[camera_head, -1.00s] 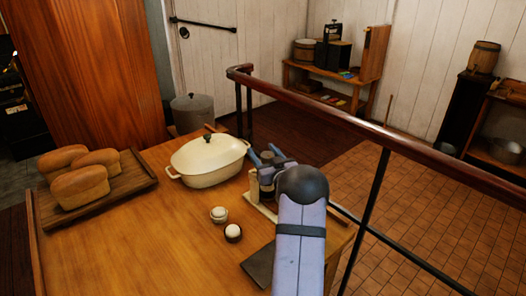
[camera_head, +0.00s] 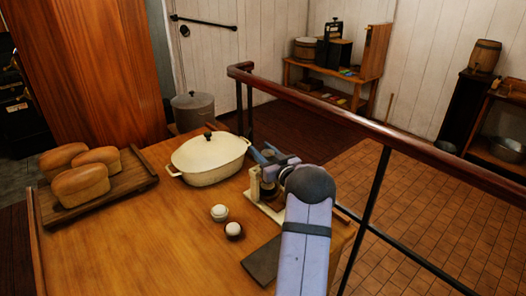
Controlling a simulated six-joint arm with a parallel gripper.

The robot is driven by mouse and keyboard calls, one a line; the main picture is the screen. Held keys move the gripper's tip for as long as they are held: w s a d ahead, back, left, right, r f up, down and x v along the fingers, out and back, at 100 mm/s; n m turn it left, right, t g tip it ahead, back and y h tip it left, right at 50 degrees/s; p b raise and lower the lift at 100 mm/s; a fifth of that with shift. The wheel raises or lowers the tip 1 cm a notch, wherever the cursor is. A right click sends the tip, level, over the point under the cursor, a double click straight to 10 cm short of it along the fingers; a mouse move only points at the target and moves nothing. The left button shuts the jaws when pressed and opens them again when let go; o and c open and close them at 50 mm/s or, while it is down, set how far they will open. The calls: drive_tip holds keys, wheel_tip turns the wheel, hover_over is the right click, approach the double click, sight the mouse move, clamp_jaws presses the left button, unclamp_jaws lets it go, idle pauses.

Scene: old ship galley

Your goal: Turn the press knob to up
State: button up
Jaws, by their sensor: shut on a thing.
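The press (camera_head: 255,185) is a small cream stand with an upright post and a flat base, near the right edge of the wooden table. My gripper (camera_head: 263,156) is at the top of the press, with its blue-grey fingers pointing to the left and away. It is shut on the press knob. The knob itself is hidden by the fingers and wrist, so its setting cannot be read. My arm covers the right part of the press.
A cream lidded pot (camera_head: 208,160) stands close to the left of the gripper. A dark flat slab (camera_head: 262,262) lies by my arm. Bread loaves rest on a board (camera_head: 135,183). A railing (camera_head: 340,115) runs behind.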

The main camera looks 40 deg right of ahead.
sight(272, 159)
drive_tip(key=o, duration=1)
drive_tip(key=shift+o, duration=0.2)
drive_tip(key=shift+s, duration=0.1)
drive_tip(key=shift+s+a+b, duration=0.1)
drive_tip(key=shift+s+b, duration=0.2)
drive_tip(key=shift+s, duration=0.2)
drive_tip(key=shift+s+a+b, duration=0.2)
drive_tip(key=shift+s+b, duration=0.1)
drive_tip(key=shift+s, duration=0.7)
drive_tip(key=shift+s+a+b, duration=0.2)
drive_tip(key=shift+s+b, duration=0.1)
drive_tip(key=shift+s, duration=0.7)
drive_tip(key=shift+s+a+b, duration=0.2)
drive_tip(key=shift+s+b, duration=0.1)
drive_tip(key=shift+s, duration=0.7)
